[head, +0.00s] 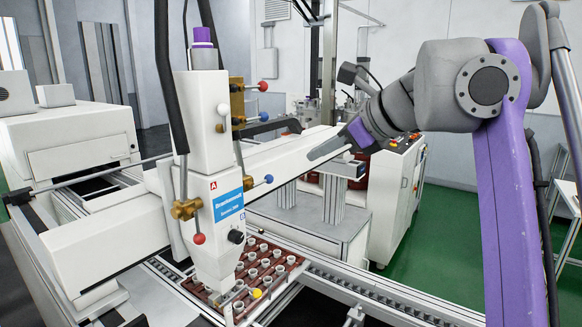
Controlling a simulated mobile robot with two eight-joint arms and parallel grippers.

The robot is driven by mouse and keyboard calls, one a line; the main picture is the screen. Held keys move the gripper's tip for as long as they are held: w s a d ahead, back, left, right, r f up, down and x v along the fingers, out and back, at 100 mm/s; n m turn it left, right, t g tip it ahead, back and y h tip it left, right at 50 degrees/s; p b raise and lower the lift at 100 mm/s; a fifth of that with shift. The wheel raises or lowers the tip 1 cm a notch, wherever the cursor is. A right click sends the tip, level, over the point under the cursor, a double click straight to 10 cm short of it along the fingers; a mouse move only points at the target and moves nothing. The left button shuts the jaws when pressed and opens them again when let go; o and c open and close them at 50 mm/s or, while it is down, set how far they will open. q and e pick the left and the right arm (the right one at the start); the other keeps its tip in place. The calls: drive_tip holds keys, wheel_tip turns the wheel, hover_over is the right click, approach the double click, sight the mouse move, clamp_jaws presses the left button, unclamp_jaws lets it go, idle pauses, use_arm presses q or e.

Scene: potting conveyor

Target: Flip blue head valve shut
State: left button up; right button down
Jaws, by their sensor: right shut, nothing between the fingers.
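The white dosing head (210,140) hangs over the conveyor and carries brass valves with ball-ended levers. One blue-knobbed lever (264,116) sticks out to the right from the upper brass block (237,100). A second blue-knobbed lever (269,180) points right on the lower part, just above the blue label. I cannot tell which of the two is the head valve. My right gripper (312,154) is shut and empty, pointing left, to the right of the lower blue knob and apart from it. My left gripper is out of view.
Red-knobbed levers (199,238) and white knobs sit on the same head. A tray of pots (262,262) lies below the nozzle. A white beam (290,150) runs behind my right gripper. Black hoses hang at the head's left.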

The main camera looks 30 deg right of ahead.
sight(272, 180)
use_arm(q)
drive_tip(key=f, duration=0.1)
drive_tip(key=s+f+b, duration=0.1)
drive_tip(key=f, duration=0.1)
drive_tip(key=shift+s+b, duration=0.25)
drive_tip(key=shift+b, duration=0.15)
use_arm(e)
drive_tip(key=x, duration=1.3)
drive_tip(key=shift+w+a+f, duration=0.1)
drive_tip(key=shift+w+f, duration=0.15)
drive_tip(key=shift+w, duration=0.05)
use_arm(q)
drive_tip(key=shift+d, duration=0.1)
use_arm(e)
drive_tip(key=shift+s, duration=0.15)
drive_tip(key=shift+a, duration=0.1)
drive_tip(key=shift+d+f, duration=0.15)
drive_tip(key=shift+d, duration=0.15)
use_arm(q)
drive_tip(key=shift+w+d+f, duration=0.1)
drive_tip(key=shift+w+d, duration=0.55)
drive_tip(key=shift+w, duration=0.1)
use_arm(e)
drive_tip(key=shift+a+y, duration=0.1)
drive_tip(key=shift+y, duration=0.2)
